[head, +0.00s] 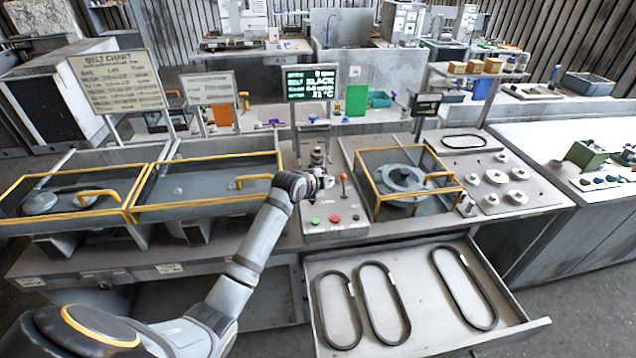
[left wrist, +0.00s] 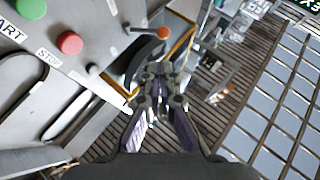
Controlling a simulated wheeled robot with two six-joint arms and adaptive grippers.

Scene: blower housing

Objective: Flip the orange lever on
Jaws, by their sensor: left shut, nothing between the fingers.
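The orange lever (head: 344,177) stands on the grey control panel (head: 345,230), a thin stick with an orange-red knob. In the left wrist view its knob (left wrist: 163,33) shows just beyond the fingertips, with the stick running left to the panel. My left gripper (head: 319,178) is above the panel, to the left of the lever in the head view. In the left wrist view its fingers (left wrist: 161,72) are together and empty, with a small visible gap to the knob. My right gripper is not in view.
A red button (head: 315,220) and a green button (head: 335,218) sit at the panel's front. A yellow-framed guard (head: 462,188) over a round housing stands to the right. An open drawer (head: 400,258) holding three black belts juts out below. A lit screen (head: 310,83) stands behind.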

